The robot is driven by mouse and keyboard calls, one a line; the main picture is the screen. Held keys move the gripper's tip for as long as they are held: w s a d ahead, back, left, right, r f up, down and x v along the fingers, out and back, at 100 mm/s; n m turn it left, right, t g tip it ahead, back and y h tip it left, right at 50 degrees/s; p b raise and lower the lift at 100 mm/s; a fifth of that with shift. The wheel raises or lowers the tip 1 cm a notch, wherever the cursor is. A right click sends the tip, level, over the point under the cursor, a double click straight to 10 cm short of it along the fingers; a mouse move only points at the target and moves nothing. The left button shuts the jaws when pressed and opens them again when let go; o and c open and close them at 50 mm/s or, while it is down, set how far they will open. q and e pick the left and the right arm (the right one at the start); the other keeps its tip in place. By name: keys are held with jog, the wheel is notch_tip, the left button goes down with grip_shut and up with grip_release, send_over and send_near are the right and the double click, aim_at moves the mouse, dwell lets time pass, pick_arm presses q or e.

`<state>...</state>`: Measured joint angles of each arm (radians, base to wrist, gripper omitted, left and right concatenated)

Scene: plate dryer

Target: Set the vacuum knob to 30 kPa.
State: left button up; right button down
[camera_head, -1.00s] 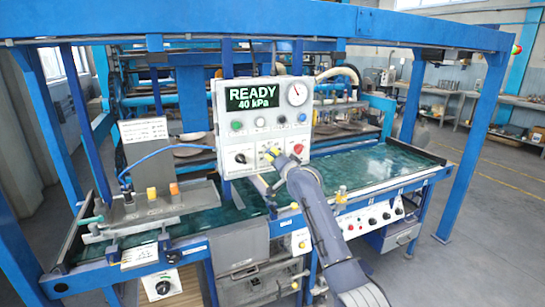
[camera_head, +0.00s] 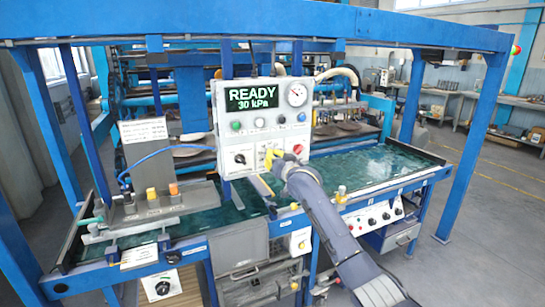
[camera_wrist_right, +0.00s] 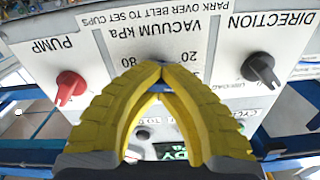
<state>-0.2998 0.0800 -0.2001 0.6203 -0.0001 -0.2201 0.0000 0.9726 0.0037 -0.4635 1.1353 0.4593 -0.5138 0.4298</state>
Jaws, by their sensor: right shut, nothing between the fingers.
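The control panel (camera_head: 220,135) has a display (camera_head: 251,97) that reads READY 30 kPa. My right gripper (camera_head: 270,157) is at the vacuum dial in the middle of the panel's lower row. In the wrist view, upside down, the shut yellow fingers (camera_wrist_right: 158,68) meet over the dial between the marks 80 and 20. The vacuum knob is mostly or wholly hidden behind them, so I cannot tell where it points or whether they touch it. The VACUUM kPa label (camera_wrist_right: 170,30) shows past the fingertips. My left gripper is not in view.
The red pump knob (camera_wrist_right: 70,87) and the black direction knob (camera_wrist_right: 262,70) flank the fingers closely. A round gauge (camera_head: 296,95) sits at the panel's upper right. The green belt (camera_head: 375,165) runs below, clear on the right.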

jog(key=shift+s+a+f+n, duration=0.1)
jog(key=shift+a+f+n, duration=0.2)
jog(key=shift+f, duration=0.35)
jog(key=c, duration=1.6)
grip_release()
jog(key=o, duration=0.4)
jog(key=shift+d, duration=0.1)
jog(key=o, duration=0.3)
jog(key=shift+d+r, duration=0.1)
jog(key=shift+r, duration=0.2)
jog(key=shift+v, duration=5.9)
